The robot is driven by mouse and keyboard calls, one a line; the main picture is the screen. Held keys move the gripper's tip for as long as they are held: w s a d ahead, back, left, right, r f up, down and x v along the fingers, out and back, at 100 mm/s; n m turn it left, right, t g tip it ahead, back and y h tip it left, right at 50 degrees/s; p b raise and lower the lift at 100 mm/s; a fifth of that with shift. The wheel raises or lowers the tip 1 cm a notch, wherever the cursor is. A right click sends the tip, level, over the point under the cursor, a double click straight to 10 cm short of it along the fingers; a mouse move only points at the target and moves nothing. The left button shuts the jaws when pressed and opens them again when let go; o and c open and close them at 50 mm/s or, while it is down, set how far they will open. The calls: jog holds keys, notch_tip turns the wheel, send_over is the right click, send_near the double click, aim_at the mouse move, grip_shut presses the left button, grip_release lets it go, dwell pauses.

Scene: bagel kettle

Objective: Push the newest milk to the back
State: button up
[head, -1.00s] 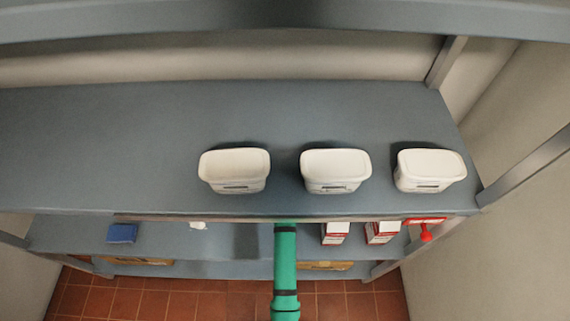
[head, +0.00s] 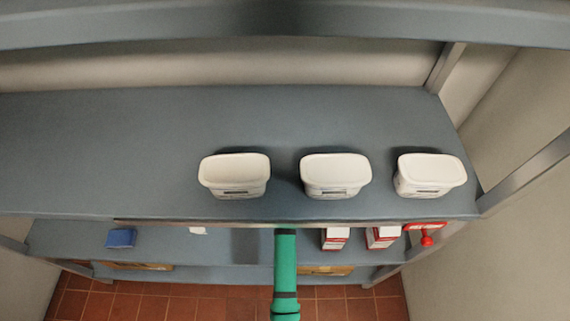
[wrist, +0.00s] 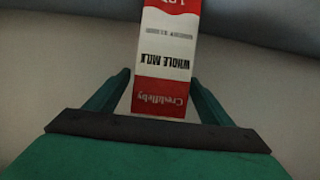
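A red and white milk carton (wrist: 166,60) with "WHOLE MILK" upside down on its face fills the upper middle of the wrist view. My gripper (wrist: 160,76) has its green fingers apart, one on each side of the carton's near end. A narrow gap shows at the left finger; the right fingertip looks very close to the carton or touching it. In the head view my gripper is hidden under the upper shelf. Two more red and white cartons (head: 335,239) (head: 382,238) stand on the lower shelf, right of my arm. No date is readable.
Three white tubs (head: 234,176) (head: 335,175) (head: 430,175) stand on the upper shelf (head: 100,150). Below are a blue box (head: 121,238), a small white item (head: 198,230) and a red object (head: 427,240). The upper shelf's front edge lies over my arm.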

jog(key=v, duration=1)
jog(key=shift+s+r, duration=0.2)
jog(key=shift+s, duration=0.15)
jog(key=s+f, duration=0.1)
jog(key=s, duration=2)
jog(key=s+r+t, duration=0.1)
jog(key=s+r, duration=0.4)
jog(key=s, duration=0.3)
jog(key=s+r, duration=0.5)
jog(key=s, duration=0.4)
jog(key=shift+t, duration=0.4)
